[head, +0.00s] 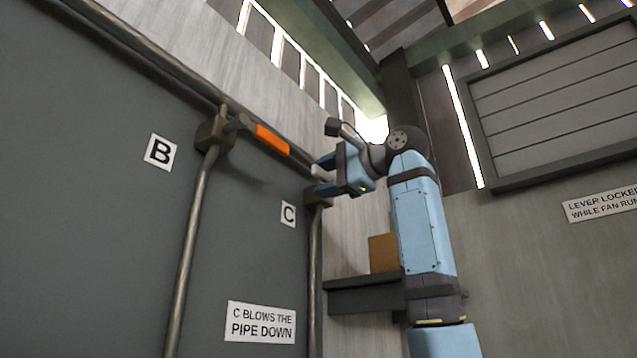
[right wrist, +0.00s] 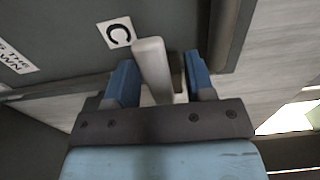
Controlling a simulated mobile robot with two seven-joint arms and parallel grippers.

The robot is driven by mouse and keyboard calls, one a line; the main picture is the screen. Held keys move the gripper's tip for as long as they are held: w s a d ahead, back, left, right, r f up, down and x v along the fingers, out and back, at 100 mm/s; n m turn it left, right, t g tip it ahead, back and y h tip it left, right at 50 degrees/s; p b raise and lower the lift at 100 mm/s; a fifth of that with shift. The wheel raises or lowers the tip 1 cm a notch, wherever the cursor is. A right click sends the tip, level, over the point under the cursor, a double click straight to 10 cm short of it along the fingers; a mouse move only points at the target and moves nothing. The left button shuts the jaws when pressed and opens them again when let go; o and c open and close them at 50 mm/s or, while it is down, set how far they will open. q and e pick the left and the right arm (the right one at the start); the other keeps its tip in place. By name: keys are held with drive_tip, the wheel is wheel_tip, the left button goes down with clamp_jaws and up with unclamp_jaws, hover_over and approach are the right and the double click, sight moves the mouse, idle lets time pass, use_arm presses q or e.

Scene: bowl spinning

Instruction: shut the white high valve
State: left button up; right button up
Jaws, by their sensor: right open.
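The white valve handle (right wrist: 153,66) shows in the right wrist view as a pale bar between the two blue fingers of my right gripper (right wrist: 160,78). A gap shows on the right side of the bar; the left finger is close beside it. In the head view my right gripper (head: 323,174) is high at the C valve, with a bit of the white handle (head: 318,171) between its fingers. The fingers are open. The valve body (head: 318,196) is partly hidden behind the gripper. The C label (head: 288,213) is just below left. My left gripper is not in view.
An orange-handled valve (head: 271,140) sits on the pipe at the B label (head: 160,151), left of my gripper. Vertical pipes (head: 190,250) run down the dark wall. A shelf (head: 365,297) with a brown box (head: 383,253) is below my arm.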

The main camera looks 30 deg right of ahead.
drive_tip(key=b+v, duration=0.3)
drive_tip(key=v, duration=0.9)
drive_tip(key=shift+w, duration=0.1)
